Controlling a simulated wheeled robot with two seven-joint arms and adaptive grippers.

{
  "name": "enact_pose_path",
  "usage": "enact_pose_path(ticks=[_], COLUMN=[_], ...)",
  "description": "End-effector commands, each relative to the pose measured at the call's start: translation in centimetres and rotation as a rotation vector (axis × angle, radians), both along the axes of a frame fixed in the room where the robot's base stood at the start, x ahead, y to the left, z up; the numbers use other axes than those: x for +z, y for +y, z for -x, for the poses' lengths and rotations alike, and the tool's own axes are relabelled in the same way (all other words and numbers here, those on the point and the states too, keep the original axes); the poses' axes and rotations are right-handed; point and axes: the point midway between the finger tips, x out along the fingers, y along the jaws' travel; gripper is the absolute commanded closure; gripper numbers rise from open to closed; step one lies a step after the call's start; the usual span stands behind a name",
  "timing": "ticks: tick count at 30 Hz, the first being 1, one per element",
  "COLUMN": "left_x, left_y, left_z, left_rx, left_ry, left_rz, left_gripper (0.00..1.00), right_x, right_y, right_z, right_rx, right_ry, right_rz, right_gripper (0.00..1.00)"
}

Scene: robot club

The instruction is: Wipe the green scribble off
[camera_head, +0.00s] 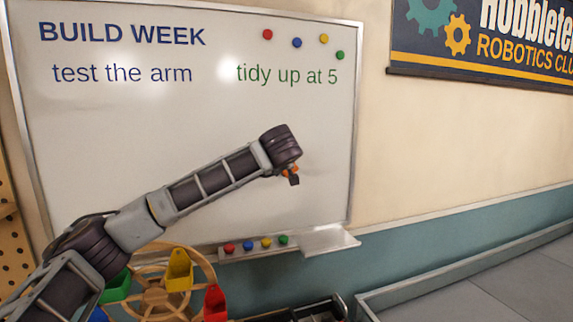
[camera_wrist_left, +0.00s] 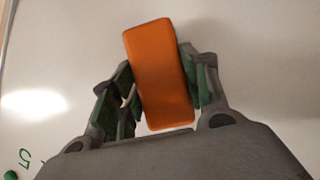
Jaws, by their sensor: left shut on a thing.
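The whiteboard (camera_head: 110,150) fills the left and middle of the head view. Its green writing "tidy up at 5" (camera_head: 287,74) is at the upper right, and part of it, a "5" (camera_wrist_left: 24,158), shows in the wrist view's lower left corner. I see no separate green scribble on the visible board; my arm covers part of it. My left gripper (camera_head: 292,176) is in front of the board's lower right part, shut on an orange block (camera_wrist_left: 158,75), seemingly an eraser. I cannot tell whether the block touches the board. My right gripper is not in view.
Blue writing "BUILD WEEK" (camera_head: 122,33) and "test the arm" (camera_head: 122,73) is at the upper left. Several round magnets (camera_head: 297,43) are at top right, others (camera_head: 248,245) on the lower ledge beside an empty tray (camera_head: 330,240). A wooden wheel with coloured bins (camera_head: 180,270) stands below.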

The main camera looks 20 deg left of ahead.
Motion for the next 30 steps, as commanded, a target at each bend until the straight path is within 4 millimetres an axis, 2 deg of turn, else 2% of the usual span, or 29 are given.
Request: enact_pose_path(ticks=[22,30], left_x=[0.38,0.41], left_y=[0.06,-0.68], left_z=[0.08,-0.51], left_rx=[0.001,0.0], left_ry=[-0.001,0.0], left_rz=[0.0,0.001], left_gripper=[0.82,0.82], right_x=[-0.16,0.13], right_y=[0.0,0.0], right_z=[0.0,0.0], right_rx=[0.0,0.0], right_ry=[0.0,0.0], right_rz=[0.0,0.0], right_gripper=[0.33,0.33])
